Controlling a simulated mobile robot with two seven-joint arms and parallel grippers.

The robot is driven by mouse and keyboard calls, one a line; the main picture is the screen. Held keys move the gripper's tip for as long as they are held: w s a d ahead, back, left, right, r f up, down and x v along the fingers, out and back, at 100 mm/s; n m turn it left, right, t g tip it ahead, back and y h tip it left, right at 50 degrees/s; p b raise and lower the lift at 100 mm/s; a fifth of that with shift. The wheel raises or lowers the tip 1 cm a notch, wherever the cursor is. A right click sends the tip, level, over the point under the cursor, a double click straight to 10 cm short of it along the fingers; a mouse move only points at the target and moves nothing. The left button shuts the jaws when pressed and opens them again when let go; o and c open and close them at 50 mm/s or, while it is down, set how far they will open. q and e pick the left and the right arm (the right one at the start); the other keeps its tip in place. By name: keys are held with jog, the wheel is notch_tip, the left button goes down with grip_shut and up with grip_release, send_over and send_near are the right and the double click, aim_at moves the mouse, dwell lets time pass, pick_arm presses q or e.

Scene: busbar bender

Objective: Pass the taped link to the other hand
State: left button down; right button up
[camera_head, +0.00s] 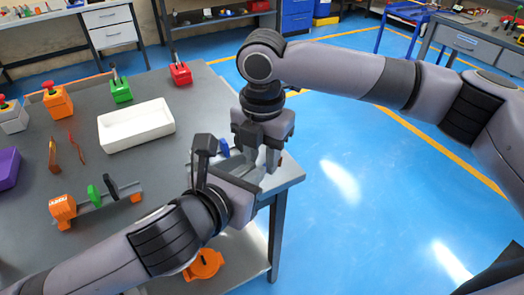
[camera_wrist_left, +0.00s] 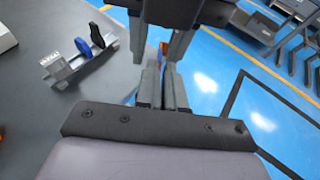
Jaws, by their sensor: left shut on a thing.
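The taped link shows in small parts only: a blue part (camera_head: 224,147) beside my left gripper in the head view, and blue and orange bits (camera_wrist_left: 163,48) near the fingers in the left wrist view. My left gripper (camera_wrist_left: 163,85) is shut on the link, by the table's right front corner. My right gripper (camera_head: 262,152) points down from above, just beyond the left one. Its fingers stand apart on either side of the link in the left wrist view (camera_wrist_left: 158,42). The link's middle is hidden by the fingers.
The grey table (camera_head: 150,175) holds a white tray (camera_head: 136,125), two copper-coloured strips (camera_head: 53,155), a fixture with upright coloured plates (camera_head: 95,203) and red-topped and green blocks. Open blue floor (camera_head: 340,190) lies right of the table. An orange object (camera_head: 204,265) sits below.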

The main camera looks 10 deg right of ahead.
grip_shut()
pick_arm(q)
jog(key=c, duration=1.2)
grip_release()
jog(key=shift+o, duration=0.2)
jog(key=v, duration=0.7)
jog(key=w+a+f+n+t+y, duration=0.1)
jog(key=w+a+f+n, duration=0.15)
jog(key=f+n, duration=0.65)
jog(key=w+a+f+n+t, duration=0.15)
jog(key=a+n, duration=0.25)
jog(key=n, duration=1.1)
jog(key=s+a+f+n+g+y, duration=0.1)
jog(key=s+a+f+n+y, duration=0.2)
jog(key=s+a+f+n, duration=0.2)
jog(key=s+a+f+n+g+y, duration=0.1)
jog(key=s+a+f+n+y, duration=0.1)
jog(key=s+a+f+n, duration=0.4)
jog(key=a+f+n, duration=0.4)
jog(key=f+n, duration=0.3)
jog(key=f, duration=0.1)
jog(key=shift+f+y, duration=0.4)
